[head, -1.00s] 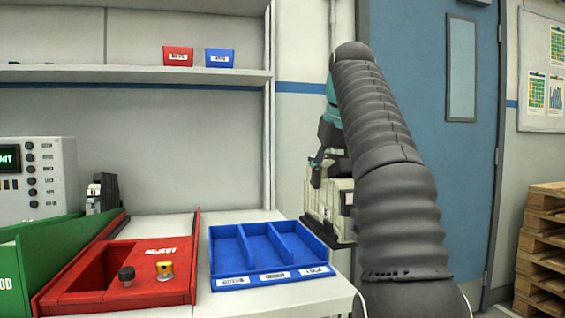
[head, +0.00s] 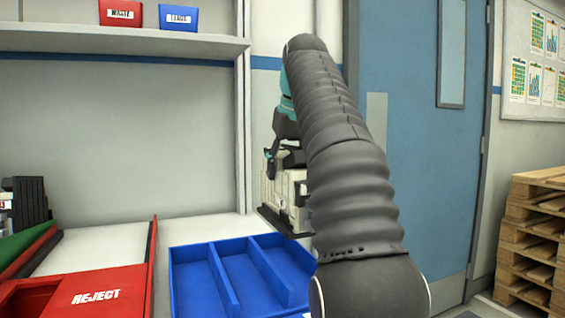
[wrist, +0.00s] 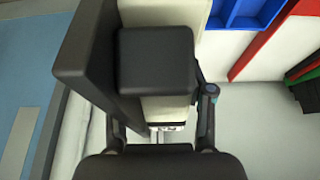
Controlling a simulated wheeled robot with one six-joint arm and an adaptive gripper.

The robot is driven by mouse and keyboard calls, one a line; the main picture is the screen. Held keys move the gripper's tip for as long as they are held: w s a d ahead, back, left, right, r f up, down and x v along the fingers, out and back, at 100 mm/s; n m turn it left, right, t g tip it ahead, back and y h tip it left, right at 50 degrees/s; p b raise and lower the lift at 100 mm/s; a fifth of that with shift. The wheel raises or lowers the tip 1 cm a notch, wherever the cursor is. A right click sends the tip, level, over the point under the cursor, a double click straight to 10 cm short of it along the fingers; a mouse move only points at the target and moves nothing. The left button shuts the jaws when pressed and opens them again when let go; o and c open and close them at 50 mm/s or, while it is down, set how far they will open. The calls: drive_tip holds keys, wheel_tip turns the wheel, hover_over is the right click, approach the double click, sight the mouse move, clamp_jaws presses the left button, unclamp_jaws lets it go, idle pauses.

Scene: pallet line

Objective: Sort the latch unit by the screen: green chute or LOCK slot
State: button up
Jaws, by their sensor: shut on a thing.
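My gripper (head: 284,152) is shut on the latch unit (head: 288,198), a beige block with black parts and a dark base. My arm hides part of the unit. In the wrist view the unit (wrist: 167,112) fills the space between the fingers, with a large black block on it. A strip of the green chute (head: 18,247) shows at the left edge. The screen is out of view. The tray has three compartments; no slot label is in view.
A red REJECT bin (head: 95,298) stands left of the tray. Red and blue labelled bins (head: 179,18) sit on the shelf (head: 120,48) above. A blue door (head: 415,190) and stacked pallets (head: 532,240) are at the right. The bench behind the tray is clear.

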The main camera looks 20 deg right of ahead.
drive_tip(key=shift+s+f, duration=0.15)
drive_tip(key=shift+f, duration=1.95)
drive_tip(key=shift+f+b, duration=2.1)
drive_tip(key=shift+f, duration=1)
drive_tip(key=o, duration=1.5)
drive_tip(key=shift+o, duration=0.2)
drive_tip(key=shift+f, duration=0.1)
drive_tip(key=v, duration=0.6)
drive_tip(key=shift+r, duration=0.35)
drive_tip(key=shift+s+r, duration=0.25)
drive_tip(key=shift+r, duration=0.2)
